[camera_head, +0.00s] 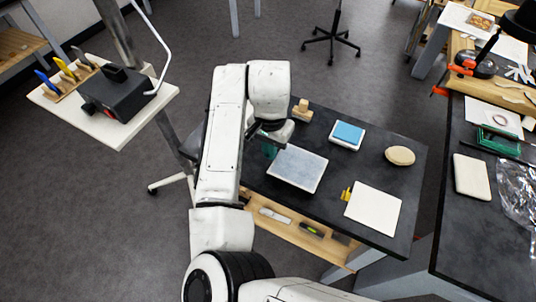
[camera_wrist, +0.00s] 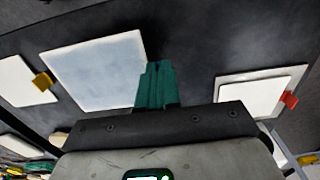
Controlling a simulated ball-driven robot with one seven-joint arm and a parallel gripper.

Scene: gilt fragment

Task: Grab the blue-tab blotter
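I cannot make out a blue tab on any blotter in either view. A white blotter with a yellow tab (camera_head: 373,208) lies on the dark table at the front right, and it shows at the left of the wrist view (camera_wrist: 20,82). A white blotter with a red tab (camera_wrist: 262,93) lies at the right of the wrist view; my arm seems to hide it in the head view. My gripper (camera_wrist: 157,80) has green fingers that look together, with nothing seen between them. It hangs by the left edge of a grey-blue slab (camera_head: 297,168).
The dark table (camera_head: 330,205) also holds a wooden block (camera_head: 302,110), a blue pad on a white tray (camera_head: 348,134) and an oval wooden piece (camera_head: 400,155). A lower wooden shelf (camera_head: 290,232) holds small tools. Another cluttered bench (camera_head: 455,235) stands at right.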

